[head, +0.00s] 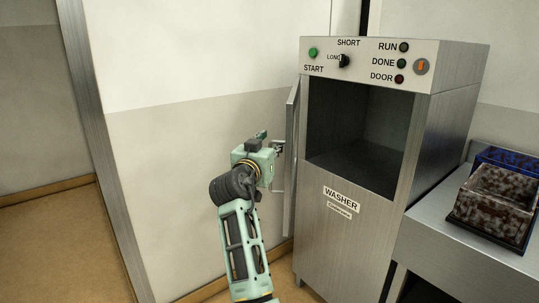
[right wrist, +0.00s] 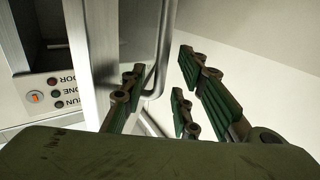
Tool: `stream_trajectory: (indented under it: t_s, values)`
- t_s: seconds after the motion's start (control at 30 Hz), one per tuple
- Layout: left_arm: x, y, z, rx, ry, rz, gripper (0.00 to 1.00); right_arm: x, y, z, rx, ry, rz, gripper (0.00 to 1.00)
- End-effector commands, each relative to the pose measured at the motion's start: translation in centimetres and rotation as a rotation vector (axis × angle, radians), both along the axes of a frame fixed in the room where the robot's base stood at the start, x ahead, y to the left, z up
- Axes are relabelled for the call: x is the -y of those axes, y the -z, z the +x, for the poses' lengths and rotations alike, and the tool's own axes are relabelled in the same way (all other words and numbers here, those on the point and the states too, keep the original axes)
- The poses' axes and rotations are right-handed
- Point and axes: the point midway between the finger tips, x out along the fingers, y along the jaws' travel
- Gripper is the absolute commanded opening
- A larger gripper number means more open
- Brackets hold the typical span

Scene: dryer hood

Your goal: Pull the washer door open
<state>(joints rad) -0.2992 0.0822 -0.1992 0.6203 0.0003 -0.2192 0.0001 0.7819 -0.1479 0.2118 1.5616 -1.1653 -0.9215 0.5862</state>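The washer (head: 345,240) is a steel cabinet with a dark, empty-looking opening. Its door (head: 291,170) stands wide open, hinged at the left side of the opening and seen nearly edge-on. My right gripper (head: 279,148) is at the outer face of the door, by the handle (head: 273,182). In the right wrist view, the bar handle (right wrist: 164,55) lies between the spread green fingers of the right gripper (right wrist: 158,100), one finger on its left and two on its right. A gap shows on the right side; contact on the left is unclear. My left gripper is out of view.
A control panel (head: 375,63) with a start button, knob and lamps tops the washer. A wall (head: 180,150) stands behind and left of the door.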

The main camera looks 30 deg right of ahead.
Motion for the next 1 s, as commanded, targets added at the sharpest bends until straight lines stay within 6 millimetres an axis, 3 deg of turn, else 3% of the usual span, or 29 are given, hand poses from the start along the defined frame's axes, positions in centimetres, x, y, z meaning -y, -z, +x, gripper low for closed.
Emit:
stream_trajectory:
  t_s: [0.13,0.3,0.53,0.73,0.77,1.0]
  values:
    - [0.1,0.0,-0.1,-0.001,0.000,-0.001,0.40,0.0,-3.9,0.0,0.014,-0.001,-0.012,0.28]
    - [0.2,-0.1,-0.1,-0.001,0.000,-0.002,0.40,0.1,-7.2,-0.2,0.014,0.002,-0.024,0.28]
    - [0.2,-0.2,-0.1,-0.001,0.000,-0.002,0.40,0.1,-8.9,-0.2,0.011,0.003,-0.025,0.28]
    - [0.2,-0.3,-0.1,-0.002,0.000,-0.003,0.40,0.1,-8.9,-0.2,0.011,0.004,-0.025,0.28]
    - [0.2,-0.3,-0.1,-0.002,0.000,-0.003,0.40,1.0,-2.1,-1.6,-0.144,0.080,0.137,0.28]
    - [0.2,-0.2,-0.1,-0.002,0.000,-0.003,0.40,-0.2,-1.9,-1.3,-0.142,0.075,0.141,0.28]
